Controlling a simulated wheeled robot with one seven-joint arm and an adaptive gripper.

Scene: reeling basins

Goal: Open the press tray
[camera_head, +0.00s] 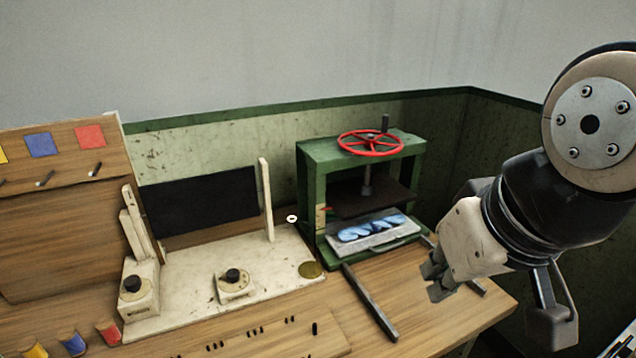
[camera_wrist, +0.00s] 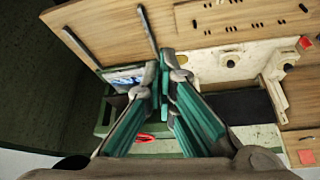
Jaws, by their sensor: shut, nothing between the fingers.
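The green press (camera_head: 308,190) stands at the back right of the bench, with a red handwheel (camera_head: 370,143) on top. Its pale tray (camera_head: 398,236) lies low in the front opening under the dark plate (camera_head: 375,197), with blue-and-white twisted bundles (camera_head: 372,228) on it. Two dark rails (camera_head: 370,302) run forward from the press over the bench. My gripper (camera_head: 436,286) is shut and empty, to the right of and in front of the tray, apart from it. In the wrist view my gripper (camera_wrist: 165,62) partly hides the tray (camera_wrist: 122,78).
A cream unit (camera_head: 205,305) with knobs and a dark panel (camera_head: 202,204) stands left of the press. Colour-marked wooden boards and small coloured pots (camera_head: 72,342) are at far left. Walls close off the back and right. The bench top between the rails is clear.

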